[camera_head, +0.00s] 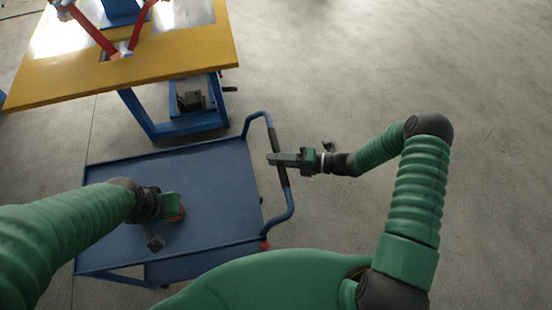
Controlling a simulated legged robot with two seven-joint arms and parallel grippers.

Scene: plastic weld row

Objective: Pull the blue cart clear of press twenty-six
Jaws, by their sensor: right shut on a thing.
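The blue cart (215,185) stands on the floor at the lower left, with a flat, empty-looking top tray. Its push handle (284,193) is on the right side, a bent blue tube with a dark grip. My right gripper (272,159) is shut on the handle's dark grip, reaching in from the right. My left gripper (172,212) hangs over the cart's tray; its fingers point away or are hidden, so its opening does not show. A yellow-topped station with a blue frame (160,65), perhaps the press, stands just behind the cart; no number is readable.
The station's blue leg (140,112) comes down close to the cart's far edge. A dark unit (190,101) sits below its yellow top. Red arms (95,32) rise from that top. The grey concrete floor (350,80) is open to the right and far right.

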